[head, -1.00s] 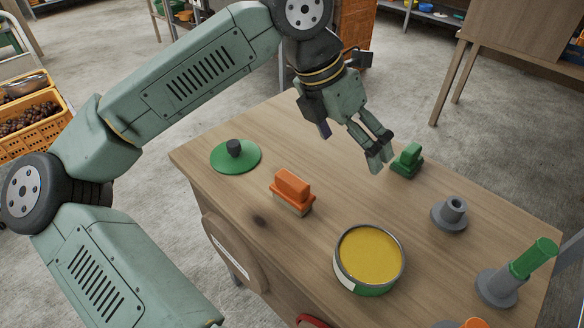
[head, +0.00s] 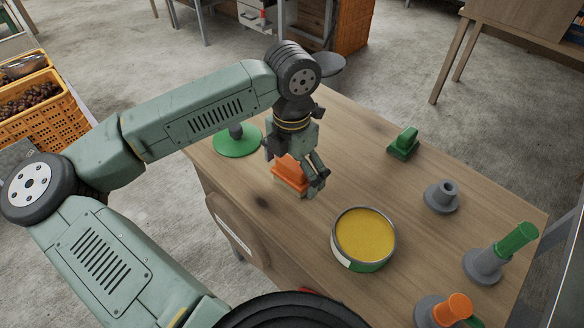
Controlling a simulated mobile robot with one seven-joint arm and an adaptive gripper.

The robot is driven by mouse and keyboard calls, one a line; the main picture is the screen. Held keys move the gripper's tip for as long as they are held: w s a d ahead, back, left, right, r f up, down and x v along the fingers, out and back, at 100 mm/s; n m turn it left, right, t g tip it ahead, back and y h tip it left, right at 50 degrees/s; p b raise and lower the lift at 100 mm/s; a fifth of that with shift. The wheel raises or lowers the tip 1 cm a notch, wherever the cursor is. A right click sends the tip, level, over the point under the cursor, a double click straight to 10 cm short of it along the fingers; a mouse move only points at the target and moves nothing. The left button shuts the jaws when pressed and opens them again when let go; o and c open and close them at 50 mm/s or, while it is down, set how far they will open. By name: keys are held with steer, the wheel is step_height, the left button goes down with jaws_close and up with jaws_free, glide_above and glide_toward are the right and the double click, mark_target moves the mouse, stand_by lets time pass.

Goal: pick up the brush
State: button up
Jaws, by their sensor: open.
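The brush (head: 290,173) is an orange block-shaped handle over a pale bristle base, standing on the wooden table (head: 395,194) in the head view. My gripper (head: 315,187) points down over the right side of the brush and hides part of it. The jaws are open. I cannot tell whether a finger touches the brush.
A green disc with a dark knob (head: 236,143) lies left of the brush. An open tin of yellow stuff (head: 364,238) stands to the right. A green block-like tool (head: 404,144), a grey flanged piece (head: 441,197), a green-handled grey stand (head: 487,263) and an orange-topped piece (head: 452,309) stand further right.

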steer(key=shift+f, duration=0.6)
steer(key=shift+c, duration=0.5)
steer(key=c, duration=1.2)
